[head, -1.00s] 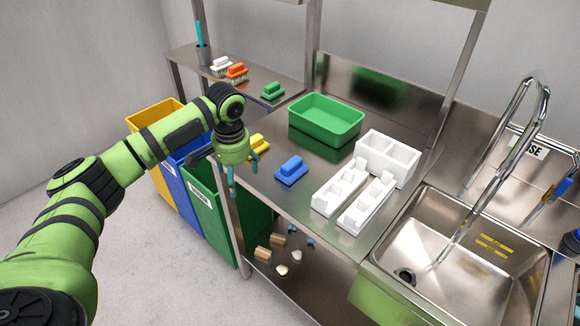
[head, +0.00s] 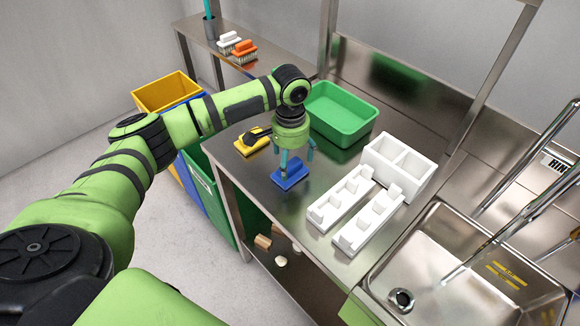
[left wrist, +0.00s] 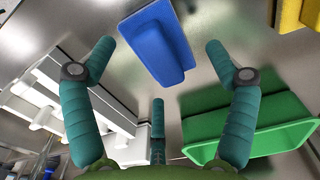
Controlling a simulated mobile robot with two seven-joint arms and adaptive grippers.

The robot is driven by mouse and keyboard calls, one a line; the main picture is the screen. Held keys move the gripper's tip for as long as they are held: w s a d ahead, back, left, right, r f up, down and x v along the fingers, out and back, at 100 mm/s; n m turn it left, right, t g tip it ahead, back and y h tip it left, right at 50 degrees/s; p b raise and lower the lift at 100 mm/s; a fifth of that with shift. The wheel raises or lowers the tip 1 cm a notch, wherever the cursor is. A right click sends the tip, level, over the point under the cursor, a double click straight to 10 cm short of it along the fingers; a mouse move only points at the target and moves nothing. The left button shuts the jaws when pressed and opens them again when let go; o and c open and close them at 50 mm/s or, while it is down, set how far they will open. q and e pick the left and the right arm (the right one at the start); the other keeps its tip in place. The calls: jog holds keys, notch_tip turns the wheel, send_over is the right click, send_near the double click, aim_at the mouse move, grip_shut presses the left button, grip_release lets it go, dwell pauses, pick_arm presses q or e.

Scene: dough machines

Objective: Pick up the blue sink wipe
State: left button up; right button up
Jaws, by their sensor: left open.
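The blue sink wipe (head: 291,174) lies on the steel counter (head: 262,212), left of the white holders. It is a flat blue pad with a raised grip. My left gripper (head: 297,165) is above it, fingers pointing down, open and empty. In the left wrist view the blue wipe (left wrist: 156,46) lies beyond the open fingers (left wrist: 160,60), apart from them. The fingers partly cover the wipe in the head view. My right gripper is in neither view.
A yellow wipe (head: 252,143) lies left of the blue one. A green tub (head: 342,116) stands behind. White holders (head: 341,199) and a white two-compartment box (head: 398,165) stand to the right, before the sink (head: 462,270). Bins (head: 168,92) stand left of the counter.

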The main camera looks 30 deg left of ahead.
aim_at(296, 170)
pick_arm(q)
jog(key=shift+w+f, duration=0.2)
jog(key=shift+f, duration=0.95)
jog(key=shift+w+f, duration=0.1)
jog(key=shift+f, duration=0.15)
jog(key=shift+r, duration=0.1)
jog(key=c, duration=1.6)
jog(key=shift+s, duration=0.2)
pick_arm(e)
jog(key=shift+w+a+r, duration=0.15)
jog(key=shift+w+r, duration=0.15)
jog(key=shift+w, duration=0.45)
